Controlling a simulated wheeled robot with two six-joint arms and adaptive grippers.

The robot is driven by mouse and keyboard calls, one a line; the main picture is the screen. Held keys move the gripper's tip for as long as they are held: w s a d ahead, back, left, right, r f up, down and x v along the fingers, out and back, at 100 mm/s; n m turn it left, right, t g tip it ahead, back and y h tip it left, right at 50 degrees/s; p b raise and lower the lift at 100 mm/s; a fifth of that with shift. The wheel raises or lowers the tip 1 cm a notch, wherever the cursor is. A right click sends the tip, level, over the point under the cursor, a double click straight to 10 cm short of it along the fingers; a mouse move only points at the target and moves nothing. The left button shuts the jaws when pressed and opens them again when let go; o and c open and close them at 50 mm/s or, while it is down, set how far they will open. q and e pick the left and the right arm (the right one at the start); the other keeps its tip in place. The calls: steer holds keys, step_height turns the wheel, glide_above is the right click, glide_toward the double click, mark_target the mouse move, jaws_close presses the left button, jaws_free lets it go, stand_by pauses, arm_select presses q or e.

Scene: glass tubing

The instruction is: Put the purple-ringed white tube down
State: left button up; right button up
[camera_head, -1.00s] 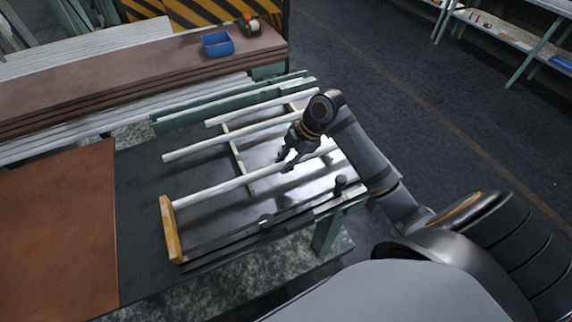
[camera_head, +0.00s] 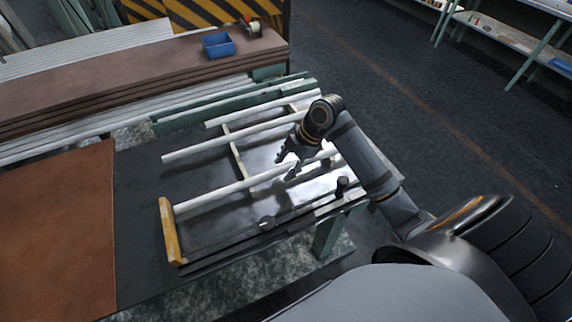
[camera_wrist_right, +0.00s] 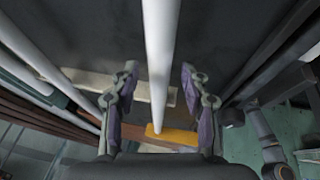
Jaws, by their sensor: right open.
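A white tube (camera_head: 215,194) lies nearest me of several parallel white tubes, its left end at a yellow wooden block (camera_head: 168,232). It lies across a thin wooden strip (camera_head: 239,162). I cannot make out a purple ring on it. My right gripper (camera_head: 289,168) is open at the tube's right part. In the right wrist view, the tube (camera_wrist_right: 160,50) runs between the spread fingers of the gripper (camera_wrist_right: 162,105), with a gap on both sides. The yellow block (camera_wrist_right: 175,137) shows beyond the fingers. My left gripper is out of view.
Two more white tubes, one in the middle (camera_head: 220,144) and one at the back (camera_head: 260,107), lie behind. A dark rail with a black knob (camera_head: 342,183) runs along the front. A blue bin (camera_head: 217,45) stands on the brown stack. The brown board (camera_head: 60,225) at left is bare.

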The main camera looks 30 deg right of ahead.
steer(key=shift+w+r, duration=0.1)
steer(key=shift+r, duration=0.3)
steer(key=b+v, duration=0.1)
steer(key=v, duration=1.1)
steer(key=shift+r, duration=0.1)
